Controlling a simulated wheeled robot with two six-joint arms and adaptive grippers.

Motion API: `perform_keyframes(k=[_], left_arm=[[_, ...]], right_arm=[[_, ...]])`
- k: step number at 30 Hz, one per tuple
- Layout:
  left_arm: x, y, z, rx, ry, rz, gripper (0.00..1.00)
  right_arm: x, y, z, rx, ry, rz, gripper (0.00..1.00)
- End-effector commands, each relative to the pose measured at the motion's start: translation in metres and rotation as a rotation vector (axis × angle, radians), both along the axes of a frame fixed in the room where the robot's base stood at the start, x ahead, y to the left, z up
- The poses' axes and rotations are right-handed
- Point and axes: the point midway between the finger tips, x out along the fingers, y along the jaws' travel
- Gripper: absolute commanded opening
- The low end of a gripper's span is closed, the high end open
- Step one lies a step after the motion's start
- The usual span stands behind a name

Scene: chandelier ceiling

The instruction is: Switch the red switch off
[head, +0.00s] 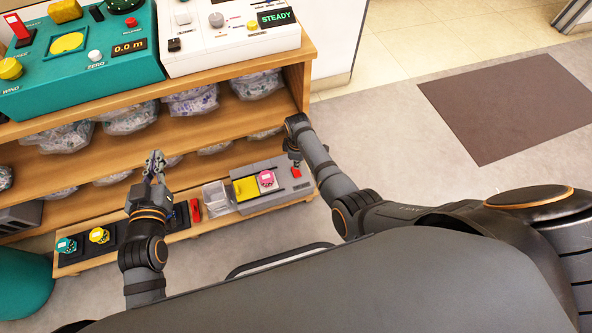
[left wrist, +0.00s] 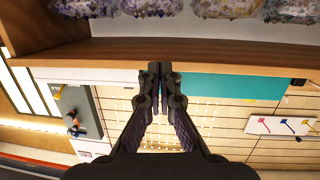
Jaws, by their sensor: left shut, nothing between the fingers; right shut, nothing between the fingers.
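A red switch (head: 18,26) stands up on the top of the teal console (head: 90,75), at the upper left of the head view. I cannot tell which way it is set. My left gripper (head: 154,160) is shut and empty, in front of the shelf, well below and to the right of that switch. It also shows shut in the left wrist view (left wrist: 160,70), where no red switch is clear. My right gripper (head: 294,162) is shut and empty over the grey box on the bottom shelf, close to a small red part (head: 296,172); I cannot tell if they touch.
A white console (head: 230,45) with a "STEADY" display stands beside the teal one on the wooden shelf top (head: 290,60). Bagged items (head: 190,102) fill the shelves below. The bottom shelf holds a grey box (head: 265,200) and a red item (head: 195,210). Floor at right is clear.

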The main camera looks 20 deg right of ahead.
Motion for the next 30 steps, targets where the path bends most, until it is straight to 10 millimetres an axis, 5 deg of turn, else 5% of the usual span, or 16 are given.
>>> perform_keyframes(k=[30], left_arm=[[-0.043, -0.004, -0.088, -0.010, 0.367, -0.015, 0.00]], right_arm=[[0.000, 0.000, 0.008, 0.000, 0.000, 0.000, 0.00]])
